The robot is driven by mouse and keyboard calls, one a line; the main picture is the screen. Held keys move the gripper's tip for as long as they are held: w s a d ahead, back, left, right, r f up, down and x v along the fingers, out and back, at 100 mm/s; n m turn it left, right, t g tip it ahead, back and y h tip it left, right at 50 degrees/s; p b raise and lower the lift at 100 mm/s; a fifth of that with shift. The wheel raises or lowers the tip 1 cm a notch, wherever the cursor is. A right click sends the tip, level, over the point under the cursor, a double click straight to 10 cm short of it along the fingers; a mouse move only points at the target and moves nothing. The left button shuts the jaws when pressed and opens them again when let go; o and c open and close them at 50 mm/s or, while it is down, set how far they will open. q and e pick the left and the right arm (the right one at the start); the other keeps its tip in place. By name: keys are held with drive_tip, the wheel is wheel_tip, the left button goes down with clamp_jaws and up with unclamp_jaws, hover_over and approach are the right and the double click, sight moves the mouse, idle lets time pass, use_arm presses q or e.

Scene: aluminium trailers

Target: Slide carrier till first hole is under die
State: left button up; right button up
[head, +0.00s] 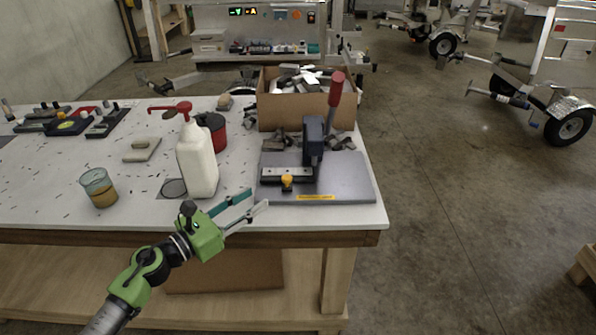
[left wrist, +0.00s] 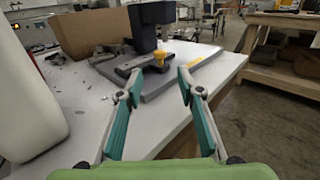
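A dark bench press (head: 313,140) with a red lever (head: 336,88) stands on a grey base plate (head: 345,190) near the table's right end. At its foot lies a low carrier (head: 300,174) with a pale strip on top and a yellow knob (head: 287,183) at its front. The carrier reaches under the press head; its holes and the die are too small or hidden to tell. My left gripper (head: 258,198) is open and empty, in front of and left of the knob. In the left wrist view, the knob (left wrist: 160,55) shows beyond and between my open fingertips (left wrist: 159,74).
A white pump bottle (head: 197,160) stands left of the press, with a red can (head: 213,131) behind it. A cardboard box of metal pieces (head: 280,108) is behind the press. A jar (head: 99,188) stands farther left.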

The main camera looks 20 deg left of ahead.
sight(284, 178)
use_arm(q)
drive_tip(key=shift+w+d+r, duration=0.15)
drive_tip(key=shift+w+r, duration=0.05)
drive_tip(key=shift+w, duration=0.15)
drive_tip(key=shift+w+d+r+p, duration=0.15)
drive_tip(key=shift+w+r+p, duration=0.05)
drive_tip(key=shift+p, duration=0.15)
drive_tip(key=p+x, duration=0.1)
drive_tip(key=x, duration=0.4)
drive_tip(key=shift+f, duration=0.1)
drive_tip(key=p+x, duration=0.1)
drive_tip(key=x, duration=0.4)
drive_tip(key=shift+w+f, duration=0.15)
drive_tip(key=shift+w, duration=0.05)
drive_tip(key=shift+w+d, duration=0.25)
drive_tip(key=shift+w, duration=0.15)
use_arm(e)
drive_tip(key=r, duration=0.1)
drive_tip(key=s+r, duration=0.1)
drive_tip(key=shift+s+a+r, duration=0.15)
drive_tip(key=shift+a+r, duration=0.15)
drive_tip(key=shift+r, duration=0.1)
use_arm(q)
clamp_jaws()
